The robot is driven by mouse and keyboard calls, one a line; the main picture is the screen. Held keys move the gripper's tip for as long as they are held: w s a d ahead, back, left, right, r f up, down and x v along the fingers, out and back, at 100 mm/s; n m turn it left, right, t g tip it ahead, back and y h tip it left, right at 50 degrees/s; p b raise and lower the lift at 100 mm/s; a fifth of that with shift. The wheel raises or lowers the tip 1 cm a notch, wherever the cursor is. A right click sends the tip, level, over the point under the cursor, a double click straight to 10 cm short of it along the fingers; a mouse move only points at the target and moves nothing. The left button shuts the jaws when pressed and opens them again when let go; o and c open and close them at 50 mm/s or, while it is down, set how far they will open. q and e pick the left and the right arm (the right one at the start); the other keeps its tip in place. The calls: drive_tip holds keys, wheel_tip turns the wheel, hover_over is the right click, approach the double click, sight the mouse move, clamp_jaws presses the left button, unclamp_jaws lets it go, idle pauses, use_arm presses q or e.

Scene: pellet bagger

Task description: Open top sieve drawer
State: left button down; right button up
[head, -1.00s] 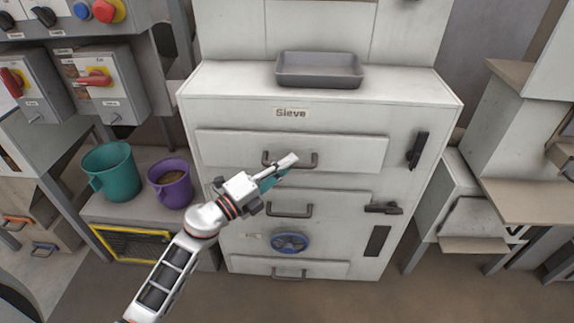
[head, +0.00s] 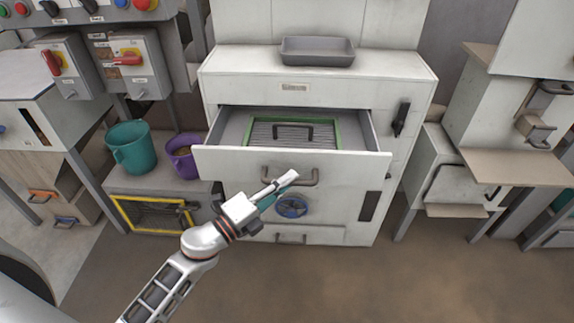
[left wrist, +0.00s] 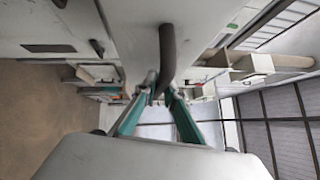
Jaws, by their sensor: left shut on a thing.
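The top sieve drawer (head: 229,163) is pulled well out of the white sieve cabinet (head: 320,66) in the head view. Inside it lies a sieve screen with a green frame (head: 337,131) and a dark handle of its own. My left gripper (head: 290,178) is at the drawer's front handle (head: 315,177). In the left wrist view the handle (left wrist: 167,48) runs between the two teal fingers (left wrist: 160,97), and the gripper is shut on it. My right gripper is not in view.
A grey tray (head: 318,51) sits on top of the cabinet. A teal bucket (head: 130,147) and a purple bucket (head: 183,158) stand left of the drawer. A blue handwheel (head: 291,207) is below it. The floor (head: 440,275) in front is clear.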

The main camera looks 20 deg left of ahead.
use_arm(q)
drive_tip(key=s+d, duration=0.2)
drive_tip(key=s, duration=0.5)
drive_tip(key=shift+s, duration=0.4)
drive_tip(key=shift+d, duration=0.1)
drive_tip(key=c, duration=2.1)
unclamp_jaws()
drive_tip(key=v, duration=1.2)
